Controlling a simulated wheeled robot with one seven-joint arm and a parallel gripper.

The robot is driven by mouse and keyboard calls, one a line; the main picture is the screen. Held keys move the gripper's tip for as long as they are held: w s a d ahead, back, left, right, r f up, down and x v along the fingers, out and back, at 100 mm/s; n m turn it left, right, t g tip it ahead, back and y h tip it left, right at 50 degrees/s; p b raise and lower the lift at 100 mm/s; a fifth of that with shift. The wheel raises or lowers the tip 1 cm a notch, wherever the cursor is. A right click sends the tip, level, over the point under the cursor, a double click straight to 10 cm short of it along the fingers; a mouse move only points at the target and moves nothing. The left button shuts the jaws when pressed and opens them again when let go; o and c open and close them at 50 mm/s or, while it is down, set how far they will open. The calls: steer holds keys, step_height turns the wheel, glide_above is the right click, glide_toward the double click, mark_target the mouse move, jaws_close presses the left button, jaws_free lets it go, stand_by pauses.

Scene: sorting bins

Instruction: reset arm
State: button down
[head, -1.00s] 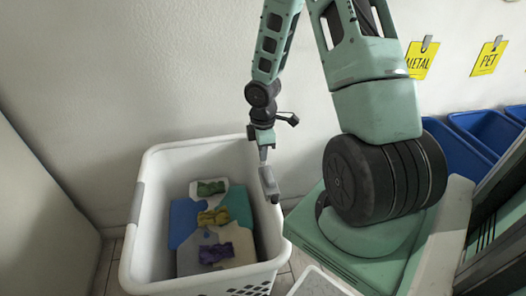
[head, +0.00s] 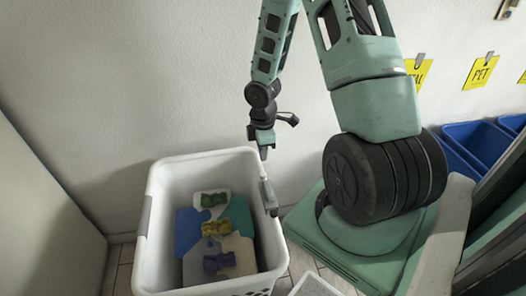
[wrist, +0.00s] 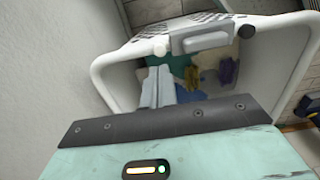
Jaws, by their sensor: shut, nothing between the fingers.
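My gripper (head: 264,152) is at the end of my downward-hanging arm in the head view. It is shut and empty, just above the right rim of the white bin (head: 152,245). The bin also shows in the wrist view (wrist: 105,72), beyond the dark plate of my wrist. Pale narrow shapes ahead of that plate look like my closed fingers.
In the bin lie a green item (head: 211,199), a yellow item (head: 216,228), a purple item (head: 218,262) and flat blue and teal pieces. Blue bins (head: 483,143) stand at right under yellow signs (head: 480,72). Walls close off the left and back.

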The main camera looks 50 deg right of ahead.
steer(key=shift+r, duration=0.1)
steer(key=s+a+r+m, duration=0.1)
steer(key=a+r, duration=0.5)
steer(key=a, duration=0.4)
steer(key=a+r+m, duration=0.1)
steer(key=a+r, duration=0.6)
steer(key=a, duration=0.3)
steer(key=s+a+r, duration=0.3)
steer(key=s+a, duration=0.3)
steer(key=s, duration=0.1)
steer(key=s+a+r, duration=0.4)
steer(key=s+a, duration=0.2)
steer(key=s, duration=0.1)
step_height(320, 180, up, 12)
steer(key=m+p, duration=0.1)
steer(key=p, duration=1.1)
steer(key=shift+s+a+r+y, duration=0.15)
steer(key=shift+s+a+y, duration=0.15)
steer(key=shift+s+a, duration=0.15)
